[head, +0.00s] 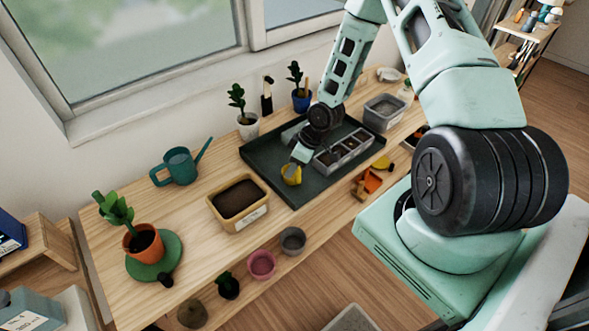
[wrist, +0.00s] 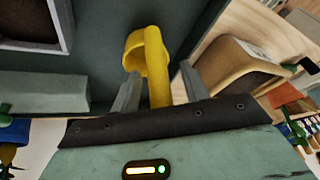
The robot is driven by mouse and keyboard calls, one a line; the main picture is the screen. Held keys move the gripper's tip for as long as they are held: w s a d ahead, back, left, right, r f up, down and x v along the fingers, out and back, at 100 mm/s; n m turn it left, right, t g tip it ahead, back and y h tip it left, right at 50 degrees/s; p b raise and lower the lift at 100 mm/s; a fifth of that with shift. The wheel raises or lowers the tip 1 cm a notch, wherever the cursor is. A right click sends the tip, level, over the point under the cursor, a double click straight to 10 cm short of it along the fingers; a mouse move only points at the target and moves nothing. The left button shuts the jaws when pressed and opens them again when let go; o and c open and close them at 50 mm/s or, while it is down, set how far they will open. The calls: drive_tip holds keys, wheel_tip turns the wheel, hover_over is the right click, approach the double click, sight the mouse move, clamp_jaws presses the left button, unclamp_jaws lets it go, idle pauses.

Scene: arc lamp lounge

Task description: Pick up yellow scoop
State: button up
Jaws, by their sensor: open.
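The yellow scoop (head: 291,174) is at the front left part of the dark tray (head: 262,165) on the wooden table. In the wrist view the scoop (wrist: 157,75) has its handle running between my two fingers, with its cup beyond the fingertips. My gripper (wrist: 160,88) is open, one finger on each side of the handle, and a gap shows on both sides. In the head view my gripper (head: 303,152) is right above the scoop and partly hides it.
A grey seedling box (head: 345,150) stands in the tray to the right. A soil-filled tan planter (head: 240,200) stands just left of the tray. A teal watering can (head: 180,165), potted plants and an orange trowel-like item (head: 367,184) are around.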

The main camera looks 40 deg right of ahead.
drive_tip(key=shift+f, duration=0.15)
clamp_jaws()
wheel_tip(320, 180, up, 10)
drive_tip(key=shift+r+b, duration=0.1)
drive_tip(key=shift+b, duration=0.6)
